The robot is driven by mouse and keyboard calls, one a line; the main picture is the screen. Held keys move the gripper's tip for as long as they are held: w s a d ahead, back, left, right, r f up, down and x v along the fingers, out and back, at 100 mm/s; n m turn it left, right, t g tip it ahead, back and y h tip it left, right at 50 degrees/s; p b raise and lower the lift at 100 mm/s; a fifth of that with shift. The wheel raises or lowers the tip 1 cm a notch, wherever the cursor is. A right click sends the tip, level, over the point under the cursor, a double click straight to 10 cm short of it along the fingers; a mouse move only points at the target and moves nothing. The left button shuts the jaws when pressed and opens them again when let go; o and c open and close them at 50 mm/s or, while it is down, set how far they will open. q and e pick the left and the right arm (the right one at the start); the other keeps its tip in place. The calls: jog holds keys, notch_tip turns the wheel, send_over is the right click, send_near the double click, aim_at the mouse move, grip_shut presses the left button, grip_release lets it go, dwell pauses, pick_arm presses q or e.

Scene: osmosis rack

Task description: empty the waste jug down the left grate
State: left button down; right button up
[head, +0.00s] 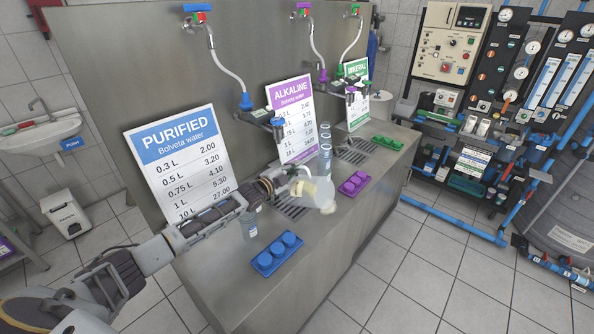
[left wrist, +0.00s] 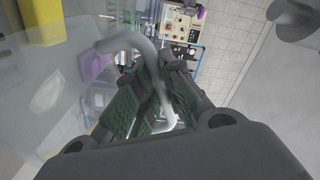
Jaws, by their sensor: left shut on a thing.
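My left gripper (head: 288,183) is shut on the handle of a clear, pale jug (head: 326,197). The jug hangs above the counter, to the right of the gripper, and looks tilted; its exact angle is hard to tell. A yellow patch shows on it. In the left wrist view the pale curved handle (left wrist: 150,62) passes between the fingers (left wrist: 165,95), with the see-through jug body (left wrist: 40,95) on the left. The left grate (head: 291,209) is set in the counter below the gripper and jug, partly hidden by them. My right gripper is not in view.
On the steel counter (head: 335,235) stand a clear cup (head: 249,226), a blue cap tray (head: 277,254), a purple cap tray (head: 354,183), a green cap tray (head: 387,142) and a cup stack (head: 325,160). The PURIFIED (head: 178,160) and ALKALINE (head: 291,115) price boards stand behind.

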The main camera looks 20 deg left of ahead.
aim_at(305, 177)
pick_arm(q)
jog(key=shift+w+a, duration=0.1)
jog(key=shift+a, duration=0.2)
dwell(1.1)
jog(key=shift+d, duration=0.15)
dwell(0.9)
jog(key=shift+s+d+f+m+b, duration=0.15)
jog(key=shift+s+d+m+b, duration=0.15)
jog(key=shift+d, duration=0.3)
jog(key=shift+s+d+f+m+b, duration=0.15)
jog(key=shift+d+m+b, duration=0.15)
jog(key=shift+d, duration=0.3)
jog(key=shift+s+d+f+m+b, duration=0.1)
jog(key=shift+s+d+m+b, duration=0.1)
jog(key=shift+d+m, duration=0.3)
jog(key=shift+s+d+m+b, duration=0.25)
jog(key=shift+d+m+b, duration=0.05)
jog(key=shift+d, duration=0.4)
jog(key=shift+r, duration=0.15)
jog(key=shift+d, duration=0.1)
jog(key=shift+s+d+m, duration=0.1)
jog(key=shift+d+m, duration=0.05)
jog(key=shift+m, duration=0.15)
